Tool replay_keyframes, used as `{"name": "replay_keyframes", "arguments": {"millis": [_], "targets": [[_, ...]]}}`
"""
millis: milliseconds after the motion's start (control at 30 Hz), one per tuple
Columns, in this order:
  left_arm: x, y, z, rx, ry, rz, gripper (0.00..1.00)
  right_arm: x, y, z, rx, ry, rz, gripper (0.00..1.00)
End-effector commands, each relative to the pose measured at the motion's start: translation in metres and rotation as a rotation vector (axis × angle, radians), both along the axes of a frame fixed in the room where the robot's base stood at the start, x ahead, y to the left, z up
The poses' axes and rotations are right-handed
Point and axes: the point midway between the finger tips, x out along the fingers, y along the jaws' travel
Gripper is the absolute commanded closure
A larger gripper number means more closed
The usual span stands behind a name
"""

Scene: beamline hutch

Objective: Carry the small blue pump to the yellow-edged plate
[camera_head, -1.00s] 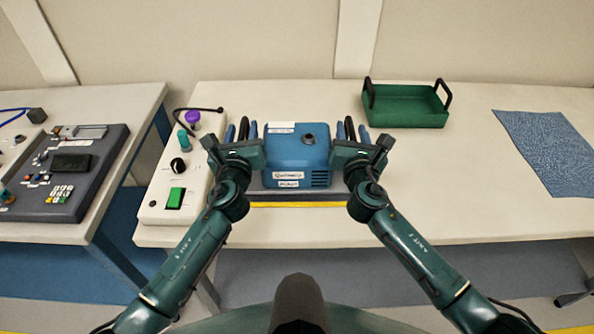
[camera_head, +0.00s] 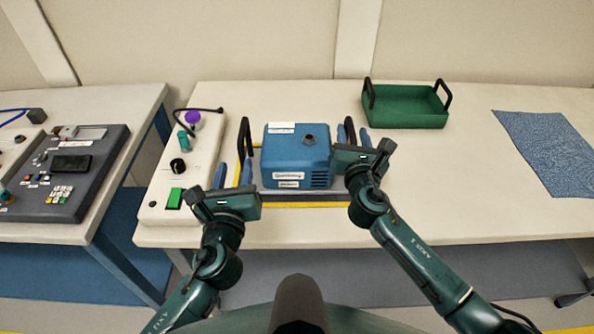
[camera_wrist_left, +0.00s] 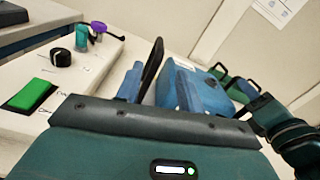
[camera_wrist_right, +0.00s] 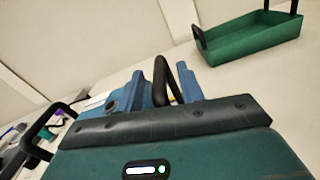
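The small blue pump (camera_head: 297,155) sits upright on the yellow-edged plate (camera_head: 310,205), whose yellow front edge and part of its left edge show. The pump has a black handle at each side. My left gripper (camera_head: 232,174) is open and empty, in front and to the left of the pump, apart from the left handle (camera_head: 244,138). In the left wrist view that handle (camera_wrist_left: 152,68) shows between the fingers, beyond them. My right gripper (camera_head: 353,136) is at the pump's right side, its fingers apart on either side of the right handle (camera_wrist_right: 186,82).
A white control box (camera_head: 180,165) with a green button and knobs stands close on the left. A green tray (camera_head: 405,108) is at the back right, and a blue mat (camera_head: 550,150) lies far right.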

Motion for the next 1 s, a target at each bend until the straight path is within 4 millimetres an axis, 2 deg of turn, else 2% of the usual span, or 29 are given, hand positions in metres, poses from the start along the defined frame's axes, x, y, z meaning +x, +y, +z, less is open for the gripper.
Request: {"name": "replay_keyframes", "arguments": {"millis": [300, 500, 700, 1000], "targets": [[0.0, 0.0, 0.0, 0.0, 0.0, 0.0, 0.62, -0.067, -0.001, -0.001, 0.0, 0.002, 0.0, 0.62], [0.0, 0.0, 0.0, 0.0, 0.0, 0.0, 0.62, -0.098, -0.002, -0.001, 0.0, 0.002, 0.0, 0.62], [0.001, 0.0, 0.0, 0.0, 0.0, 0.0, 0.62, -0.11, -0.002, 0.001, 0.0, -0.001, 0.0, 0.62], [0.001, 0.0, 0.0, 0.0, 0.0, 0.0, 0.62, -0.11, -0.002, 0.001, 0.0, 0.0, 0.0, 0.62]]}}
